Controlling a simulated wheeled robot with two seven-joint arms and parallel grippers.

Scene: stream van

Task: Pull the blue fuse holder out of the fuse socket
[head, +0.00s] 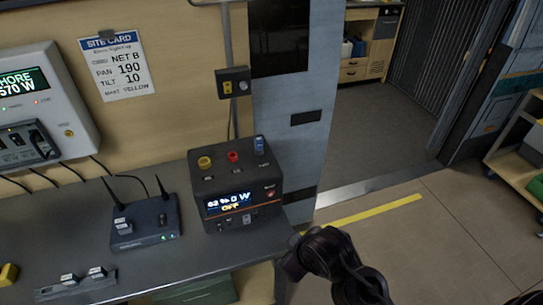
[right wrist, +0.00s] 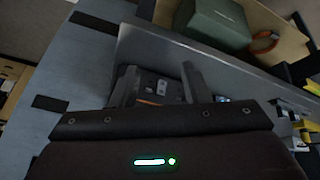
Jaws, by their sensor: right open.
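The blue fuse holder (head: 259,144) stands upright at the back right of the top of a dark power box (head: 238,180), in the fuse socket there. The socket itself is mostly hidden under it. My right gripper (head: 291,264) is in front of and to the right of the box, apart from it, near the bench's right end. In the right wrist view my right gripper (right wrist: 158,78) is open and empty, with part of the box (right wrist: 150,97) showing beyond and between its fingers. I cannot make out the fuse holder there. My left gripper is not in view.
Yellow (head: 205,162) and red (head: 233,157) plugs stand left of the fuse holder. A router (head: 145,222) with antennas sits left of the box. A wall switch (head: 233,83) hangs behind it. The floor (head: 440,230) to the right is open.

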